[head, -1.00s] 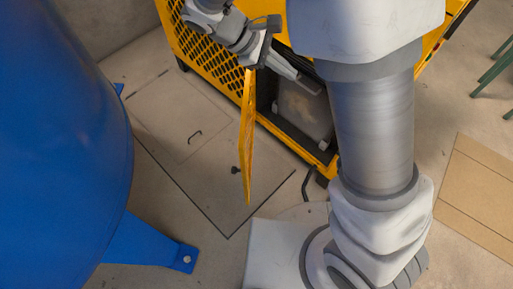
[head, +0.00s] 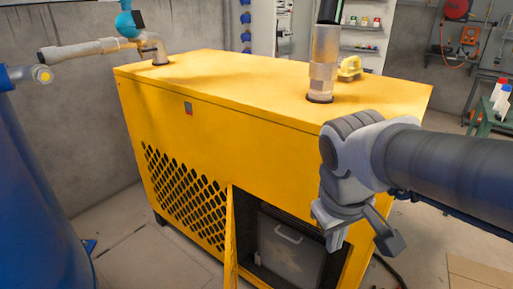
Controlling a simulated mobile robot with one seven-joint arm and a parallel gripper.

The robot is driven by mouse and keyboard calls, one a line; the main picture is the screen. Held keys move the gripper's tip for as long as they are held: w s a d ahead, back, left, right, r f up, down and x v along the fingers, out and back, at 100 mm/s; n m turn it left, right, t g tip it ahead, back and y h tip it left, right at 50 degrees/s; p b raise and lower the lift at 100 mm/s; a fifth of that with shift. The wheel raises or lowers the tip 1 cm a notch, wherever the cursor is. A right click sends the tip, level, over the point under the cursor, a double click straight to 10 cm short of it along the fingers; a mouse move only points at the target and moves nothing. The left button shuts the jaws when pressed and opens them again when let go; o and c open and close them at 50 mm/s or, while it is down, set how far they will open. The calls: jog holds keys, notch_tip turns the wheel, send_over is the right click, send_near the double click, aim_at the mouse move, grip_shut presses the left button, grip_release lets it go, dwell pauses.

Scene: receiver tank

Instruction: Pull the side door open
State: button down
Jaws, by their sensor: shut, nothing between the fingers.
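The side door (head: 230,245) is a thin yellow panel seen almost edge-on. It stands swung out from the front of the yellow cabinet (head: 270,140), at the left side of a dark opening. Its lower end is cut off by the picture's bottom edge. Inside the opening is a grey box (head: 285,262) with a pale handle. My gripper (head: 335,243) is shut and empty, pointing down near the cabinet's right front corner, to the right of the door and apart from it. It covers part of the cabinet's front.
A blue tank (head: 35,190) stands at the left, with floor between it and the cabinet. Pipes (head: 320,75) rise from the cabinet's top. A green stand (head: 490,115) with bottles is at the far right. Shelves line the back wall.

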jog(key=shift+s+d+r+m+t+y, duration=0.8)
jog(key=shift+s+m+t, duration=0.8)
jog(key=shift+s+m, duration=0.95)
jog(key=w+a+f+m+g+y, duration=0.1)
jog(key=w+f+m+g+y, duration=0.1)
jog(key=f+m+y, duration=0.65)
jog(key=w+a+f+m+g+y+p, duration=0.1)
jog(key=w+a+f+m+g+y, duration=0.15)
jog(key=f+m, duration=1.05)
jog(key=w+a+f+m+g+y, duration=0.1)
jog(key=w+f+m+g+y, duration=0.15)
jog(key=f+m+y, duration=0.8)
jog(key=s+a+r+m+h+b, duration=0.1)
jog(key=s+a+m+h+b, duration=0.1)
jog(key=a, duration=1.1)
jog(key=shift+a+r+h+b, duration=0.25)
jog(key=shift+r+h+b, duration=0.05)
jog(key=shift+h, duration=0.55)
